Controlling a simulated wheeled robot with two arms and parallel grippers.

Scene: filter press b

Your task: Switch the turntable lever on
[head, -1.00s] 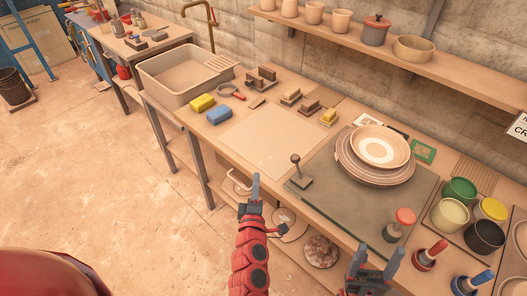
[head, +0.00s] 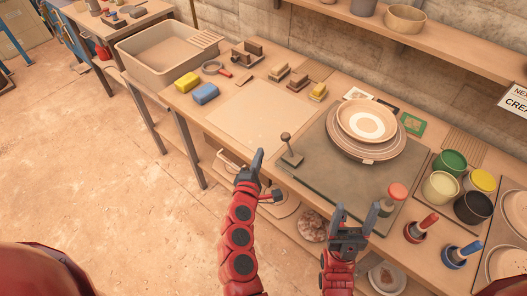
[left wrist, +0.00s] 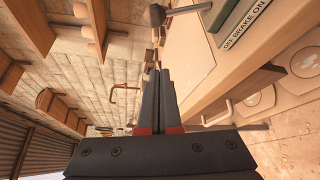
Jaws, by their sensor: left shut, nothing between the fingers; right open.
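The turntable lever (head: 286,148), a dark stick with a round knob, stands on a small base at the left corner of a dark grey-green slab (head: 330,172). In the left wrist view a rounded knob (left wrist: 157,15), apparently the lever's, shows beyond the fingers, near a label (left wrist: 245,22) reading "OFF BRAKE ON". The turntable (head: 365,151) carries a round, ringed plate. My left gripper (head: 258,154) is shut and empty, just left of the lever and apart from it at the bench's front edge. My right gripper (head: 356,211) is open and empty, by the slab's front edge.
A red-topped stamp-like tool (head: 396,193) stands right of my right gripper. Several paint pots (head: 440,187) are further right. Blue (head: 205,93) and yellow (head: 187,81) sponges lie by the basin (head: 165,60). The pale board (head: 258,115) is clear.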

